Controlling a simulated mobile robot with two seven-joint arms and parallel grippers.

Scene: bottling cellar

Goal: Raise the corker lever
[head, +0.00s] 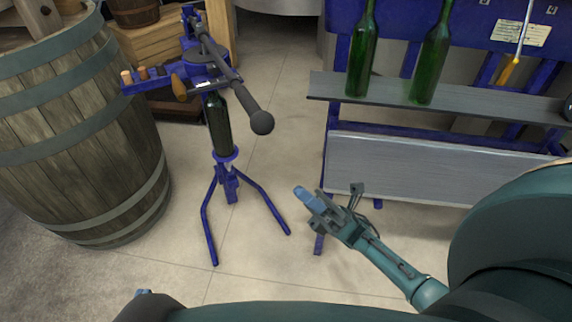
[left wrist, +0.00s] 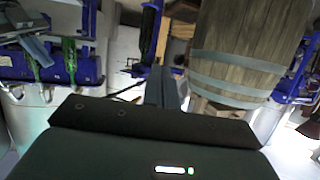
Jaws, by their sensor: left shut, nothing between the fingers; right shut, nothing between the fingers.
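The blue floor corker (head: 228,175) stands on splayed legs, a dark green bottle (head: 218,125) upright under its head. Its dark lever (head: 225,72) slopes down toward the right front and ends in a round black knob (head: 262,122). My right gripper (head: 306,197) is shut and empty, below and right of the knob, apart from it. My left gripper (head: 143,292) shows only as a small tip at the bottom edge. In the left wrist view its fingers (left wrist: 166,88) are together and empty, with part of the corker (left wrist: 141,70) beyond, small and partly hidden.
A large wooden barrel (head: 85,140) stands left of the corker. At right, a blue-framed bench with a grey shelf (head: 460,107) carries green bottles (head: 362,50). An orange-handled tool (head: 508,70) hangs behind. The floor between corker and bench is clear.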

